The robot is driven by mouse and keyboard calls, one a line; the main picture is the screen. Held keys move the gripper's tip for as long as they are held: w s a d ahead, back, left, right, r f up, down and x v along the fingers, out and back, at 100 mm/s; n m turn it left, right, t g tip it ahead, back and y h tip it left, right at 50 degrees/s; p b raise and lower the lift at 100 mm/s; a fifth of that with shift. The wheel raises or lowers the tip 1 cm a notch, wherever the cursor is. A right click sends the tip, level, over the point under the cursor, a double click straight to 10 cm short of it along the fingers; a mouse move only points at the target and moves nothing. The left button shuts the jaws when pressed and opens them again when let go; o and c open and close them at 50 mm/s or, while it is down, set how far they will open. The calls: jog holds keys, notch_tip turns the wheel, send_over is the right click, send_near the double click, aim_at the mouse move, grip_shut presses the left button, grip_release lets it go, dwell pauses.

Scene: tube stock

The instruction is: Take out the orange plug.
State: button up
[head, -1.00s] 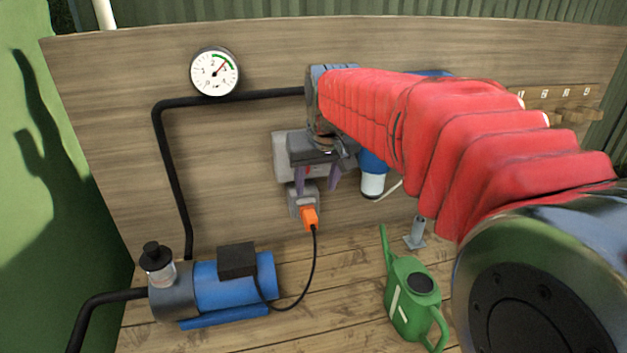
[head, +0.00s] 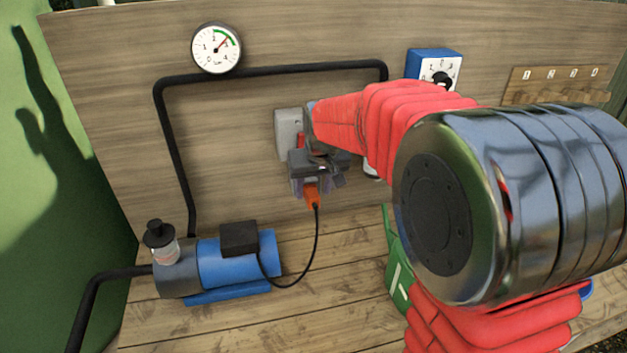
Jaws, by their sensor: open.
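The orange plug (head: 312,197) shows below my gripper, low on the wooden back board, with its black cord hanging down and curving left to the blue pump. The grey socket that it was seen in is now mostly hidden behind my gripper. My gripper (head: 318,182) is open, with its fingers pointing down around the top of the plug. I cannot tell whether the fingers touch it.
A grey box with a red switch (head: 288,135) is on the board just above my gripper. The blue pump (head: 236,268) stands at the lower left. A green watering can (head: 398,265) is partly hidden by my arm. A blue timer (head: 434,68) hangs at upper right.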

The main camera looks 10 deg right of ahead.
jog(key=shift+x, duration=0.8)
grip_shut()
jog(key=shift+s, duration=3)
